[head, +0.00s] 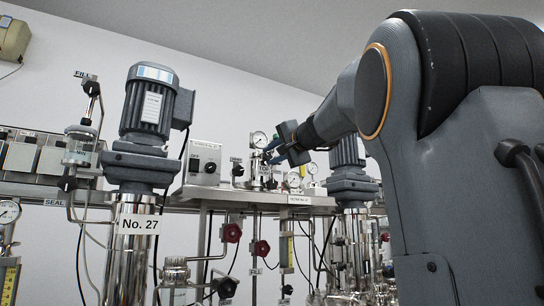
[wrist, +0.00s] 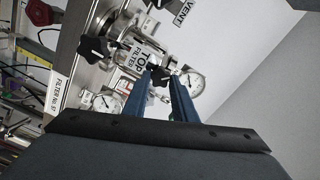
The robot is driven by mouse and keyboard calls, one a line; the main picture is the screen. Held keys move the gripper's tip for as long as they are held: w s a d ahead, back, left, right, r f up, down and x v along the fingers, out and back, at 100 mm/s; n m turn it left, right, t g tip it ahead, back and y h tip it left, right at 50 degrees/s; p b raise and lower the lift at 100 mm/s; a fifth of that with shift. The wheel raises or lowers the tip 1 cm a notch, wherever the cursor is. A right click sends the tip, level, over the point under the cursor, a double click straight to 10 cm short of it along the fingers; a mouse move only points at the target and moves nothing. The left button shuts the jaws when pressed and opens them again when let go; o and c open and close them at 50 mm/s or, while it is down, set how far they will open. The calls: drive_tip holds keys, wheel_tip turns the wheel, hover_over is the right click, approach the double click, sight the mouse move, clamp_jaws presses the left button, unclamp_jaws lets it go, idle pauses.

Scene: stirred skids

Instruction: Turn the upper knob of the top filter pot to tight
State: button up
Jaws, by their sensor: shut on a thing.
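The top filter pot (wrist: 131,54) is a shiny metal pot with a "TOP FILTER" label. In the head view the pot (head: 265,173) stands on a metal shelf, partly behind my gripper (head: 271,151). In the wrist view my gripper (wrist: 160,79) has its blue fingers on both sides of a black knob (wrist: 160,74) at the pot's upper end and is shut on it. Most of this knob is hidden between the fingers. A second black star knob (wrist: 95,50) stands apart, to the left of the label. The knob's tightness cannot be told.
A pressure gauge (wrist: 193,84) sits close beside the right finger. Another gauge (wrist: 106,103) is at lower left. A black knob (wrist: 151,3) is near the "VENT" label. A grey control box (head: 203,161) and the motor of No. 27 (head: 152,103) stand left of the pot.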

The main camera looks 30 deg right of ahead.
drive_tip(key=m, duration=0.4)
drive_tip(key=shift+f+m+p, duration=0.1)
drive_tip(key=shift+m+p, duration=0.2)
drive_tip(key=shift+p, duration=0.05)
drive_tip(key=shift+f+m+p, duration=0.1)
drive_tip(key=shift+m+p, duration=0.55)
drive_tip(key=shift+m, duration=1.65)
drive_tip(key=o, duration=1)
drive_tip(key=shift+o, duration=0.2)
drive_tip(key=s+b, duration=0.2)
drive_tip(key=s, duration=0.5)
drive_tip(key=shift+s+d+b, duration=0.15)
drive_tip(key=shift+s+b, duration=0.15)
drive_tip(key=shift+s, duration=0.1)
